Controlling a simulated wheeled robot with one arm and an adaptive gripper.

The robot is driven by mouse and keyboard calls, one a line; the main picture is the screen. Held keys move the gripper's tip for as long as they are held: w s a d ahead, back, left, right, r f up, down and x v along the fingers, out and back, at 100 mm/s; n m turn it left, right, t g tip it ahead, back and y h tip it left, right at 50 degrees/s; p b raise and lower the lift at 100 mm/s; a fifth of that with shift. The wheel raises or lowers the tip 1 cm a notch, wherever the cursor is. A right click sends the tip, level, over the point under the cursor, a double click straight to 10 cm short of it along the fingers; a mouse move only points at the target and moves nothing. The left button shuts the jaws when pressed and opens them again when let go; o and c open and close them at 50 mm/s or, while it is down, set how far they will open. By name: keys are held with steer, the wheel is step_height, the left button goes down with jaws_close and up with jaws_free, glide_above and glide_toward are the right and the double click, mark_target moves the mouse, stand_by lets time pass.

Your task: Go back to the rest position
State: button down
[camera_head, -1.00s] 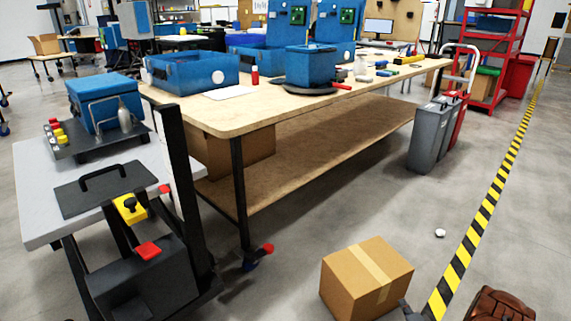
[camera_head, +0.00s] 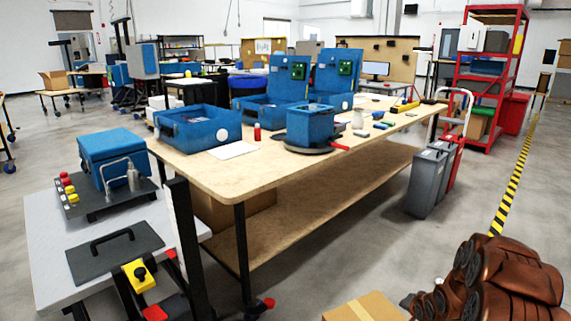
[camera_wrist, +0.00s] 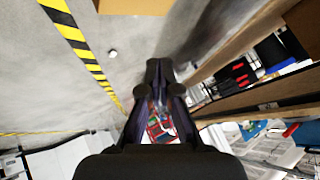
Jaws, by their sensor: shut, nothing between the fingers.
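My gripper (camera_wrist: 155,72) shows in the wrist view as dark fingers drawn together at the picture's middle. It is shut with nothing between the fingertips. It hangs over open grey floor, apart from any object. In the head view, brown links of my arm rise at the lower right; the gripper itself cannot be made out there.
A long wooden workbench (camera_head: 225,182) carries blue housings (camera_head: 197,128). A grey side table (camera_head: 50,245) stands at left. A cardboard box (camera_head: 362,308) lies on the floor near my arm. Grey cases (camera_head: 428,178) and a red shelf (camera_head: 487,75) stand at right.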

steer(key=s+a+r+n+g+p, duration=0.1)
steer(key=s+a+r+g+p, duration=0.2)
steer(key=s+r, duration=0.5)
steer(key=s+a+r+n+p, duration=0.25)
steer(key=a+r+p, duration=0.2)
steer(key=r, duration=0.65)
steer(key=s+a+r+g+p, duration=0.2)
steer(key=s+r+p, duration=0.3)
steer(key=r, duration=0.5)
steer(key=s+a+r+n+g+p, duration=0.1)
steer(key=s+a+r+g+p, duration=0.1)
steer(key=s+r, duration=0.5)
steer(key=s+a+r+n+g+p, duration=0.1)
steer(key=s+a+r+p, duration=0.3)
steer(key=s, duration=1)
steer(key=s+a+r+n+g+p, duration=0.2)
steer(key=s+a+r+p, duration=0.2)
steer(key=s+r, duration=0.6)
steer(key=shift+s+a+g, duration=0.3)
steer(key=shift+s+a, duration=0.3)
steer(key=shift+a, duration=0.1)
steer(key=c, duration=1.9)
jaws_free()
steer(key=shift+n, duration=0.25)
